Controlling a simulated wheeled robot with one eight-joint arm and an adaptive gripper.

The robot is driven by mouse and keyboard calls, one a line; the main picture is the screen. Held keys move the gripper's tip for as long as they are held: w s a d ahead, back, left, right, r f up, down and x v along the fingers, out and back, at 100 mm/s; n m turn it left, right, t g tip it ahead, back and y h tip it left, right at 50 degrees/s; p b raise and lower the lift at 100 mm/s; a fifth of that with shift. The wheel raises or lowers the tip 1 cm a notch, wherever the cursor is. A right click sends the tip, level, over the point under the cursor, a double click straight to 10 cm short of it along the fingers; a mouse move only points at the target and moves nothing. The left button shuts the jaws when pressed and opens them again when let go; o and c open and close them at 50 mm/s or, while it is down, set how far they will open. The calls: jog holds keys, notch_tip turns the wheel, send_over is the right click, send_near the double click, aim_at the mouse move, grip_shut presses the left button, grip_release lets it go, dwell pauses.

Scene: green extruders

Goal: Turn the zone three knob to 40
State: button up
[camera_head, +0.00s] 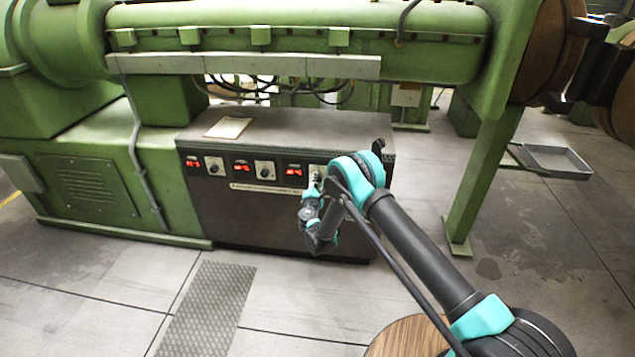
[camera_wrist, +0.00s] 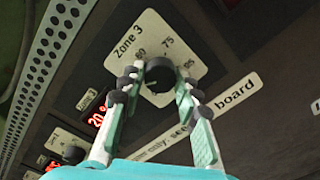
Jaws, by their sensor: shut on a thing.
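The zone three knob (camera_wrist: 160,76) is dark and round, on a white plate (camera_wrist: 150,36) marked "Zone 3" with numbers around its edge, 75 among them. My gripper (camera_wrist: 160,88) has one finger on either side of the knob and is shut on it. The knob's pointer and its exact setting cannot be made out. A red display (camera_wrist: 97,118) lies left of the plate, partly behind a finger. In the head view, my gripper (camera_head: 316,184) is at the right-hand control on the dark cabinet (camera_head: 250,215), with the knob hidden behind it.
Two more knobs, a left one (camera_head: 214,169) and a middle one (camera_head: 264,172), sit to the left, each beside a red display. A paper sheet (camera_head: 228,127) lies on the cabinet top. The green extruder (camera_head: 300,30) runs above. The floor in front is clear around a metal grating (camera_head: 208,310).

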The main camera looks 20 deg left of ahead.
dwell(0.3)
jog(key=o, duration=1.2)
jog(key=shift+c, duration=0.2)
jog(key=v, duration=0.7)
jog(key=shift+s, duration=0.25)
